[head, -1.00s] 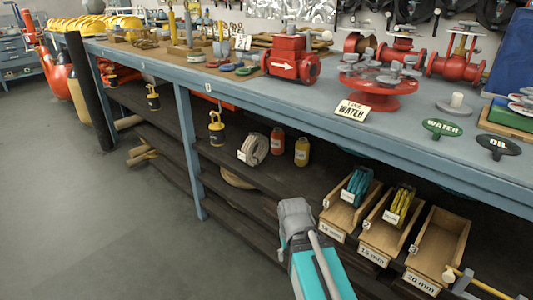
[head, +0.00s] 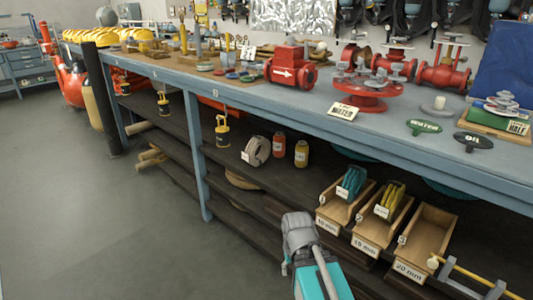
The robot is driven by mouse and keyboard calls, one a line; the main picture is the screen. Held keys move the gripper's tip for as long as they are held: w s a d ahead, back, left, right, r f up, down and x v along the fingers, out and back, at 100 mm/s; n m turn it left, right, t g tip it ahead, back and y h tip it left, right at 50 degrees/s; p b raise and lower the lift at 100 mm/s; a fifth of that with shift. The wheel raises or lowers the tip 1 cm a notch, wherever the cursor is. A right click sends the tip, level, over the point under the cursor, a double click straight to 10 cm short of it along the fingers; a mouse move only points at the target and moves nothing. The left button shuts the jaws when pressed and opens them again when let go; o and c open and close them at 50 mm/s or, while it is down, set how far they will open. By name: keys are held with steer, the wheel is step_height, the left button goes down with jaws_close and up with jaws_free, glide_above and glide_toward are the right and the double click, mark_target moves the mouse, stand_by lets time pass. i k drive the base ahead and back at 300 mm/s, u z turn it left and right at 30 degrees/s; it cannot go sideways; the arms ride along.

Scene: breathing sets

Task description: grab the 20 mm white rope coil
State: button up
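A white rope coil (head: 257,151) stands on the dark shelf under the blue bench, left of two small bottles. A small white tag hangs at its left side; its writing is too small to read. A tan coil (head: 241,181) lies on the shelf below, partly hidden by the shelf above it. A wooden bin marked 20 mm (head: 426,236) sits at the right of the under-bench shelf and looks empty. My teal and grey arm rises from the bottom middle, right of and nearer than the white coil. My gripper's fingers do not show.
Bins with teal rope (head: 350,184) and yellow rope (head: 390,199) stand left of the empty bin. The floor (head: 110,240) at left is clear.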

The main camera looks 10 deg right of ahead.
mark_target(249, 155)
steer(key=u, duration=0.15)
steer(key=i, duration=0.95)
steer(key=z, duration=0.1)
